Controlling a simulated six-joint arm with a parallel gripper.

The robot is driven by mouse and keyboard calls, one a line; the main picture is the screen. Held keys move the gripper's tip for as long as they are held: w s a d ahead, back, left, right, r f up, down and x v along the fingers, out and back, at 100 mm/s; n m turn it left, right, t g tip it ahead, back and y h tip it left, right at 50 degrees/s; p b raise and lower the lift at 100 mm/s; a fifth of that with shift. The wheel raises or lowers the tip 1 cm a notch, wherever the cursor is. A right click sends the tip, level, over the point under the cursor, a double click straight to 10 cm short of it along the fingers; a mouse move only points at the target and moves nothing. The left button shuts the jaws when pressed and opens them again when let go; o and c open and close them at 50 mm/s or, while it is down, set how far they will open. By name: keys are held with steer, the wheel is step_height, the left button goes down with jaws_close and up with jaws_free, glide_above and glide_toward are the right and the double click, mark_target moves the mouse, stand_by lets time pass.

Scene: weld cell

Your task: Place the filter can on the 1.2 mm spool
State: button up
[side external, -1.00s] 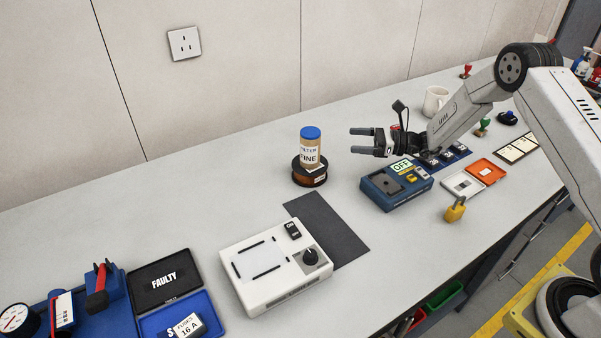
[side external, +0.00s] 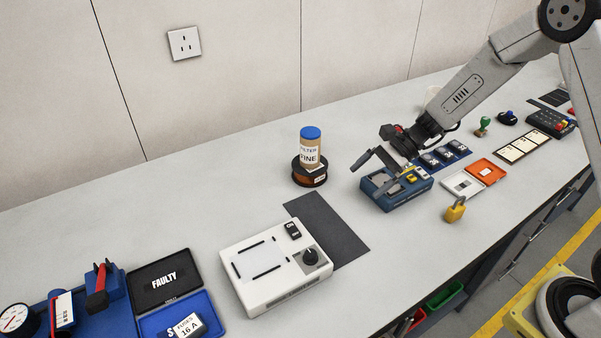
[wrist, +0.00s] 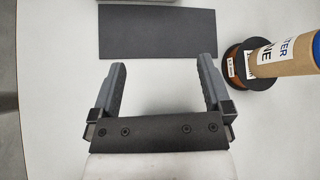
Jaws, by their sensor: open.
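The filter can (side external: 310,149), a tan cylinder with a blue lid and a "FILTER FINE" label, stands upright on the spool (side external: 310,174), a dark reel with copper-brown winding. In the wrist view the can (wrist: 287,55) and spool (wrist: 236,67) are at the upper right, outside the jaws. My gripper (side external: 382,174) is open and empty, pointing down over the blue device in the side view. In the wrist view my gripper (wrist: 160,78) has its fingers wide apart with bare bench between them. The spool's size marking is too small to read.
A blue device (side external: 397,188) with an OFF sign stands under my gripper. A dark mat (side external: 328,228) lies between it and a white box with a knob (side external: 275,265). A yellow padlock (side external: 455,210) is at the front edge. Bench left of the spool is clear.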

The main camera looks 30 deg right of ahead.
steer(key=s+d+r+n+h, duration=0.2)
steer(key=s+n+h, duration=0.3)
steer(key=s+n, duration=0.2)
steer(key=s+d+r+n+t+h, duration=0.1)
steer(key=s+d+r+n+h, duration=0.1)
steer(key=s+n+h, duration=0.3)
steer(key=s+n, duration=0.3)
steer(key=n, duration=0.1)
